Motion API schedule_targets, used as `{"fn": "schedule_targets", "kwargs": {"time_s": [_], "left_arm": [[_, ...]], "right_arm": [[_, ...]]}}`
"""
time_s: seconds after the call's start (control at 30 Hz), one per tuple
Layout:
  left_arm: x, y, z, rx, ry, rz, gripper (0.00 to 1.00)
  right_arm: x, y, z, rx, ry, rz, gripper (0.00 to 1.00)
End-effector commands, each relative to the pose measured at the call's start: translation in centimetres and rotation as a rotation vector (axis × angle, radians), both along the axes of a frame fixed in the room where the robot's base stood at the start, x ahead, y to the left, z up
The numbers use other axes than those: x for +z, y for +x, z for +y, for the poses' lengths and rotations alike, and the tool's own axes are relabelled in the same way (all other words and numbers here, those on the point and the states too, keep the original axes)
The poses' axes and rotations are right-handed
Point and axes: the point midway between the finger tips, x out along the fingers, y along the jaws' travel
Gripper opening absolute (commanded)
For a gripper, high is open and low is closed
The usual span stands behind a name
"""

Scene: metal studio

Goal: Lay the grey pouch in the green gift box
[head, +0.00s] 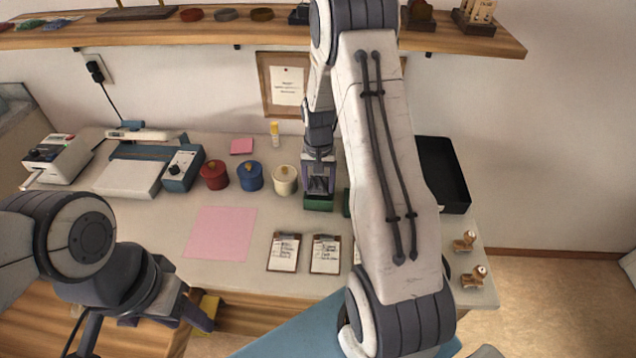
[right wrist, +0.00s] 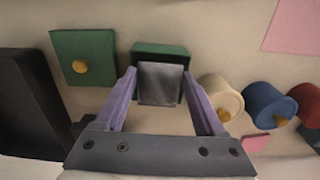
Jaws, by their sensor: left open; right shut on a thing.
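My right gripper (head: 319,188) points down over the green gift box (head: 318,203). In the right wrist view its purple fingers (right wrist: 160,98) are shut on the grey pouch (right wrist: 158,84). The pouch overlaps the near part of the open green box (right wrist: 160,52); I cannot tell whether its lower end is inside. A square green lid (right wrist: 84,58) with a gold knob lies beside the box, and is mostly hidden behind my right arm in the head view. My left gripper (head: 165,316) is open and empty at the table's front edge, lower left.
Red (head: 214,175), blue (head: 250,176) and cream (head: 285,180) jars stand left of the box. A black tray (head: 445,174) is at the right. Clipboards (head: 284,252) and a pink sheet (head: 220,233) lie in front. A shelf (head: 230,34) runs above the table.

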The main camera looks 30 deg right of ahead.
Motion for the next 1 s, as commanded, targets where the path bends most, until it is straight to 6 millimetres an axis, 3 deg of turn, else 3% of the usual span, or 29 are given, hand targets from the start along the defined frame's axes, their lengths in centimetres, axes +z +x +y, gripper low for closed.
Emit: {"fn": "schedule_targets", "kwargs": {"time_s": [0.77, 0.8, 0.87, 1.0], "left_arm": [[-0.6, 0.0, 0.0, 0.0, 0.0, 0.0, 0.5], [-0.6, 0.0, 0.0, 0.0, 0.0, 0.0, 0.5], [-0.6, 0.0, 0.0, 0.0, 0.0, 0.0, 0.5], [-0.6, 0.0, 0.0, 0.0, 0.0, 0.0, 0.5]], "right_arm": [[-1.1, 0.0, -0.1, -0.001, 0.0, 0.0, 0.18], [-1.1, 0.0, -0.1, -0.001, 0.0, 0.0, 0.75], [-1.0, 0.0, -0.1, -0.001, 0.0, 0.0, 0.98], [-1.0, 0.0, -0.1, -0.001, 0.0, 0.0, 1.0]]}}
